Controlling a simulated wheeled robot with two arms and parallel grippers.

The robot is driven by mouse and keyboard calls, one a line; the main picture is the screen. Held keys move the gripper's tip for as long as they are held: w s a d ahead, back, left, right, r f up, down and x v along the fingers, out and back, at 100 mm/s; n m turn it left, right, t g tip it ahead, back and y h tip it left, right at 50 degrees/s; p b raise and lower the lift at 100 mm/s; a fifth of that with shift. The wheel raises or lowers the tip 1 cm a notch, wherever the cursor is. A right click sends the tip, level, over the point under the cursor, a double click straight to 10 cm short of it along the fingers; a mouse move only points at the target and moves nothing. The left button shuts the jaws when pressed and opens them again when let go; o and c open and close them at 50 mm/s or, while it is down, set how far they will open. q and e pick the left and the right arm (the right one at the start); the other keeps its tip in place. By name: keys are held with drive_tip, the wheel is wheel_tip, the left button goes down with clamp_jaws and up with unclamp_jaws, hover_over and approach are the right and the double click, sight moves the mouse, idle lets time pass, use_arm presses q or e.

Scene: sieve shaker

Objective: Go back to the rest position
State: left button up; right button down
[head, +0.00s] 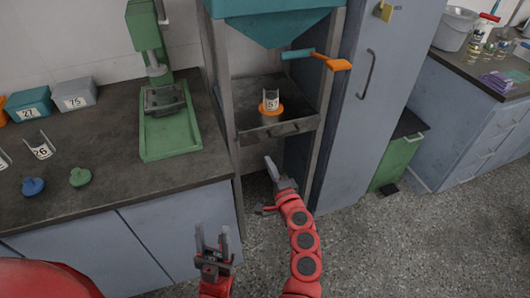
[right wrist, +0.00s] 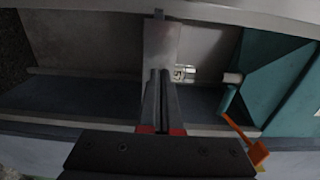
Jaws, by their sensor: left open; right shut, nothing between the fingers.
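My left gripper (head: 212,232) is open and empty, with its fingers pointing up, in front of the cabinet below the bench. My right gripper (head: 272,170) is shut and empty, in front of and below the shelf of the teal hopper machine. Its closed fingers also show in the right wrist view (right wrist: 160,88). A container labelled 57 (head: 270,101) with an orange ring stands on the machine's shelf (head: 255,87), apart from both grippers.
The teal hopper (head: 275,20) has a lever with an orange handle (head: 338,64). A grey locker (head: 375,100) stands right. Speckled floor is clear at lower right.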

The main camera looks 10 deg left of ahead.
drive_tip(key=shift+v, duration=1.95)
